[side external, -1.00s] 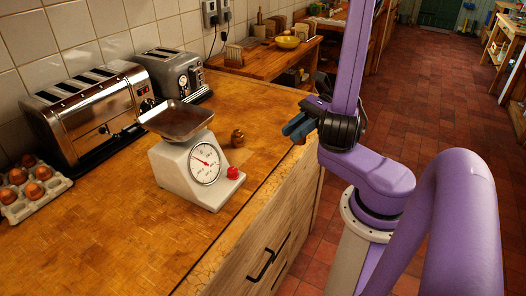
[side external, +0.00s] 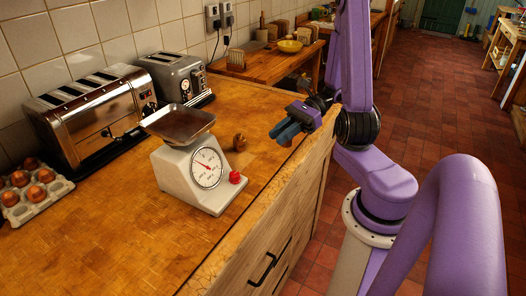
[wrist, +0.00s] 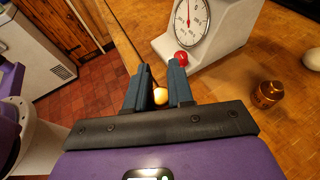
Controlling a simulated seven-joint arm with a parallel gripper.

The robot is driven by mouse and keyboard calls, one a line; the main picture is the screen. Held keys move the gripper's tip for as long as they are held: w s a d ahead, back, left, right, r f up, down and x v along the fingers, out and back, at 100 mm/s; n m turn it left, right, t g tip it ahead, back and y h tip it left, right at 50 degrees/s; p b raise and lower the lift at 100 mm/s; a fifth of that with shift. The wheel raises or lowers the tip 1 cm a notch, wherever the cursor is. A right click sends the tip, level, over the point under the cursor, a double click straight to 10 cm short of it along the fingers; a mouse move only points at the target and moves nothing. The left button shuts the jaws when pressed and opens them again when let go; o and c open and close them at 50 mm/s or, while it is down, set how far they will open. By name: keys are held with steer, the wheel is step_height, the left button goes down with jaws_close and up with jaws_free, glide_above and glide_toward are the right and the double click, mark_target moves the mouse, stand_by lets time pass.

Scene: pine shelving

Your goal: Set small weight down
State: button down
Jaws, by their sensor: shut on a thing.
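A small shiny brass-coloured weight (wrist: 160,96) shows between my two blue fingers in the wrist view. My gripper (wrist: 160,68) is shut on it, with a narrow gap between the fingertips. In the side external view my gripper (side external: 284,133) is by the front edge of the counter, to the right of the scale, and the held weight is hidden there. A larger brass weight (side external: 239,142) stands upright on the counter behind the scale; it also shows in the wrist view (wrist: 268,94). The white kitchen scale (side external: 189,178) has an empty metal pan (side external: 179,123) on top.
The scale has a red knob (side external: 235,177) at its front. Two toasters (side external: 98,116) stand along the tiled wall, and an egg tray (side external: 36,190) is at the left. The wooden counter (side external: 110,250) is clear in front of the scale and around the brass weight.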

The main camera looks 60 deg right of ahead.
steer(key=w+f, duration=0.2)
steer(key=w+d+f, duration=0.1)
steer(key=w+f, duration=0.1)
steer(key=w+d+f, duration=0.1)
steer(key=w+f, duration=0.2)
steer(key=shift+d, duration=0.15)
steer(key=shift+w+f, duration=0.1)
steer(key=shift+f, duration=1.55)
steer(key=shift+f, duration=0.1)
steer(key=c, duration=1)
jaws_free()
